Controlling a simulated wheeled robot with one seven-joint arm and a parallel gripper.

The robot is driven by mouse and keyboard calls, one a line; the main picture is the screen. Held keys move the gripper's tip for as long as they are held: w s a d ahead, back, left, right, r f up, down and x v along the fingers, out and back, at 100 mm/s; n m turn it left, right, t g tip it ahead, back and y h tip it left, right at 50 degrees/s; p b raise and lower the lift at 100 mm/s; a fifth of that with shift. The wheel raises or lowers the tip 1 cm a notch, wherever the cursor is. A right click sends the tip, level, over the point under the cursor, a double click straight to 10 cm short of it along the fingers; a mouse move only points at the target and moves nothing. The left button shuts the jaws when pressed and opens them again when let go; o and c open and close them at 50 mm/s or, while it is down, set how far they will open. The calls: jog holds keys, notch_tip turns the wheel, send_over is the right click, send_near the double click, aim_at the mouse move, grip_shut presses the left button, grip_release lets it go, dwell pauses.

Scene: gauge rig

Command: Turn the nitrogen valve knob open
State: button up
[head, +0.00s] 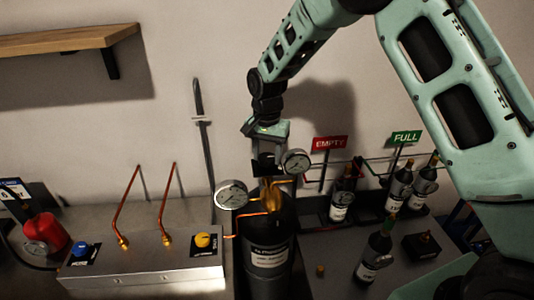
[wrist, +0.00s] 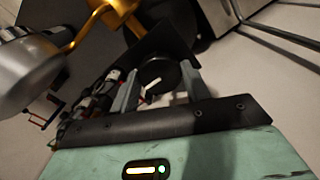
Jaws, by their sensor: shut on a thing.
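A dark cylinder (head: 268,240) with a white label stands upright at the middle of the head view. Brass fittings (head: 270,194) and two round gauges, one at the left (head: 231,194) and one at the right (head: 295,162), are at its top. My gripper (head: 265,170) is above these fittings and hides the knob in this view. In the wrist view my gripper (wrist: 160,88) has a finger on each side of a dark round valve knob (wrist: 158,72) with a white pointer mark. It is shut on this knob. The label text is too small to read surely.
A metal box (head: 150,268) with a blue knob (head: 80,248), a yellow knob (head: 202,240) and copper tubes is left. Several dark bottles stand right, by the EMPTY (head: 329,143) and FULL (head: 406,137) signs. A wooden shelf (head: 70,40) is upper left.

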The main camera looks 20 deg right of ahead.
jog(key=shift+n, duration=0.3)
jog(key=n+b, duration=0.1)
jog(key=n, duration=0.2)
jog(key=shift+n, duration=0.3)
jog(key=n+b, duration=0.1)
jog(key=n, duration=0.8)
jog(key=shift+r, duration=0.1)
jog(key=n, duration=0.4)
jog(key=shift+w+n, duration=0.1)
jog(key=shift+n, duration=0.2)
jog(key=o, duration=1)
